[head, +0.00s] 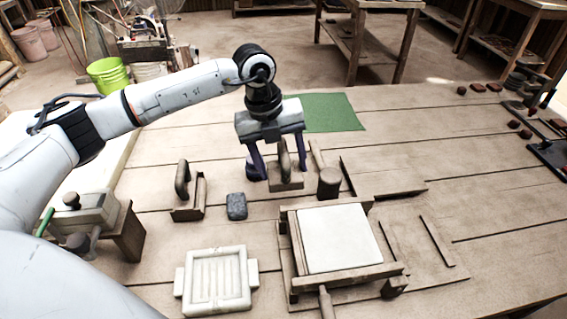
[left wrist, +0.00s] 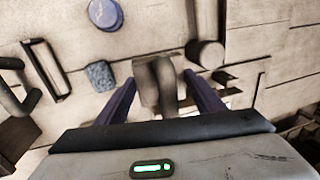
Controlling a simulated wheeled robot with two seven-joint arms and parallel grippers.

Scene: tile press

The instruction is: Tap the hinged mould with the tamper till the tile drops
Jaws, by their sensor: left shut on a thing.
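My left gripper (head: 276,172) is shut on a wooden block with an upright handle (head: 285,182), which looks like the tamper. In the left wrist view the block (left wrist: 150,88) sits between the two purple fingers (left wrist: 163,95). Whether it touches the table is hard to tell. A wooden frame with a handle toward the front (head: 325,300), apparently the hinged mould, lies right of and nearer than the gripper. A flat pale slab (head: 340,238) fills its top. A pale grooved square with side lugs (head: 215,280) lies to its left. My right gripper is not in view.
A wooden cylinder with a thin handle (head: 329,183) lies just right of the gripper. A dark grey block (head: 236,206) and another handled wooden piece (head: 186,196) are to the left. A green mat (head: 330,112) lies behind. The table's right front is mostly clear.

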